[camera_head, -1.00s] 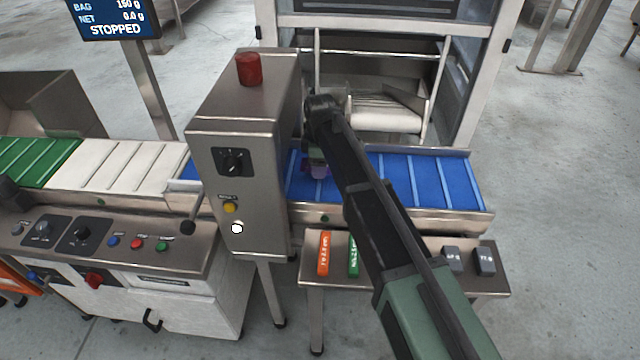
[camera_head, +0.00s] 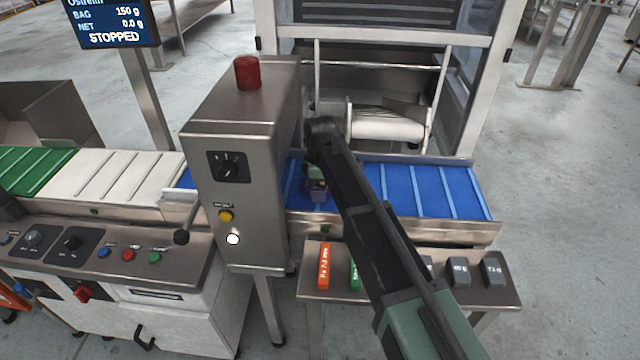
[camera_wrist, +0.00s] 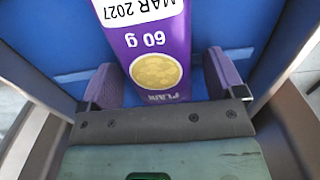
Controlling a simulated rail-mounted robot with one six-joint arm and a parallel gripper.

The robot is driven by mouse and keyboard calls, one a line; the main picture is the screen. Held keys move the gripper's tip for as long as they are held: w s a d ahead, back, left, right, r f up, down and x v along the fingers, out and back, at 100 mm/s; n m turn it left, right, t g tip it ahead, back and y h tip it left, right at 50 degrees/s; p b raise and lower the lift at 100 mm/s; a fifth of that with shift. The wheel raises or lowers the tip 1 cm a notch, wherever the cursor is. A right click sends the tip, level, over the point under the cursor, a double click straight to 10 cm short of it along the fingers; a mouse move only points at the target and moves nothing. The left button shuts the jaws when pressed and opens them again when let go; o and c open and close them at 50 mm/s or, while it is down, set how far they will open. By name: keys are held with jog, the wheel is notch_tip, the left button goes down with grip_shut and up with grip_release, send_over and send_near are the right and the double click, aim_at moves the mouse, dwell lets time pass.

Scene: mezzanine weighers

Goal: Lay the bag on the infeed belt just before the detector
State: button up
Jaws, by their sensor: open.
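The purple bag (camera_wrist: 160,45), printed "60 g", "PLAIN" and "MAR 2027", lies on the blue infeed belt (camera_head: 415,190) in the wrist view. In the head view only a small purple patch shows under my gripper (camera_head: 318,190), close to the right side of the steel detector housing (camera_head: 235,165). My gripper is open in the wrist view (camera_wrist: 163,85), with one purple-grey finger on each side of the bag's near end. My arm hides part of the belt in the head view.
A steel shelf (camera_head: 400,292) in front of the belt holds an orange test stick (camera_head: 325,266), a green one and grey weights (camera_head: 495,272). The belt right of my arm is bare. A red beacon (camera_head: 248,73) tops the detector. The screen (camera_head: 113,22) reads STOPPED.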

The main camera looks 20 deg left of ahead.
jog(key=shift+r, duration=0.1)
notch_tip(320, 180, up, 12)
jog(key=p, duration=1.2)
jog(key=s+d+m, duration=0.6)
jog(key=d+m, duration=0.1)
jog(key=d, duration=0.6)
jog(key=s+d+m, duration=0.5)
jog(key=d+m, duration=0.2)
jog(key=d, duration=0.6)
jog(key=s+d+m, duration=0.6)
jog(key=d, duration=0.7)
jog(key=shift+s+d+m, duration=0.35)
jog(key=shift+d+m, duration=0.05)
